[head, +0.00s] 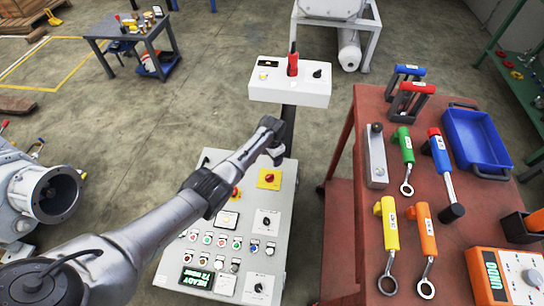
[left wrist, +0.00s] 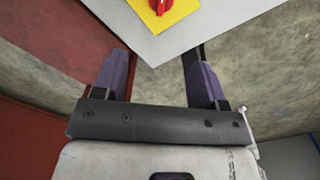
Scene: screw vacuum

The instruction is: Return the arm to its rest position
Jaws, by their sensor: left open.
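My left arm reaches in from the lower left of the head view. My left gripper (head: 277,157) is above the upper part of the grey control panel (head: 202,241), partly hidden by its own wrist. In the left wrist view the left gripper (left wrist: 159,73) has its two purple fingers wide apart with nothing between them. Beyond them is a pale panel edge (left wrist: 215,22) with a red knob on a yellow plate (left wrist: 160,6). My right gripper is in neither view.
A white control box (head: 290,92) with a red handle stands behind the gripper. A red table (head: 343,200) on the right holds coloured tools, a blue tray (head: 476,141) and an orange meter (head: 508,273). A grey machine (head: 48,195) stands at left. Open floor lies beyond.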

